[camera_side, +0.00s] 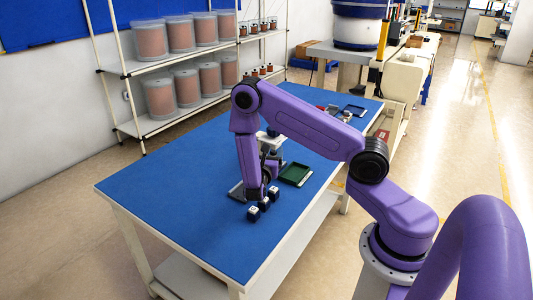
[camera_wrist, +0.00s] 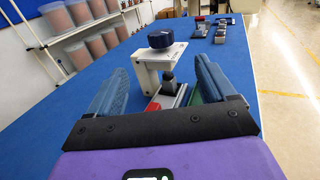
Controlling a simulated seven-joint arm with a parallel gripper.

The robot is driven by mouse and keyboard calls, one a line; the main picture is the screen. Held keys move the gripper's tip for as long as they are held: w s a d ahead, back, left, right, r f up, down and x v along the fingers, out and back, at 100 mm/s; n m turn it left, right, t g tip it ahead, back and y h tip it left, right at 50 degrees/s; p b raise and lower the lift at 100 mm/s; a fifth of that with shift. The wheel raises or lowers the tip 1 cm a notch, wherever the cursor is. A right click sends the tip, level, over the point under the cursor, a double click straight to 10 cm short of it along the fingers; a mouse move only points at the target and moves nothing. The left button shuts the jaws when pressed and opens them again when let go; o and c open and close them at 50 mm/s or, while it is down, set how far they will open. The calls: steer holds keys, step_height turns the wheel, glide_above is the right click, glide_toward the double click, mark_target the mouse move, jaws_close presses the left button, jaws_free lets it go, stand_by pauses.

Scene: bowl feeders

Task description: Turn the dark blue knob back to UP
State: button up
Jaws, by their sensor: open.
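The dark blue knob (camera_wrist: 160,39) sits on top of a pale grey bracket (camera_wrist: 150,68) in the wrist view. Its pointer direction is too small to read. In the side view the knob (camera_side: 272,132) shows just beyond my arm, partly hidden. In the side view my gripper (camera_side: 266,185) is low over the blue table, mostly hidden by the arm.
A dark block on a grey and red base (camera_wrist: 167,98) lies below the bracket. More parts lie at the table's far end. The table's left side (camera_side: 170,185) is clear.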

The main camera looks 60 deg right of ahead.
steer(key=shift+w, duration=0.1)
steer(key=m+g+h, duration=0.2)
steer(key=m+g, duration=0.3)
steer(key=g, duration=0.3)
glide_toward(270, 133)
steer(key=d, duration=1.2)
steer(key=shift+d+r, duration=0.15)
steer(key=c, duration=1)
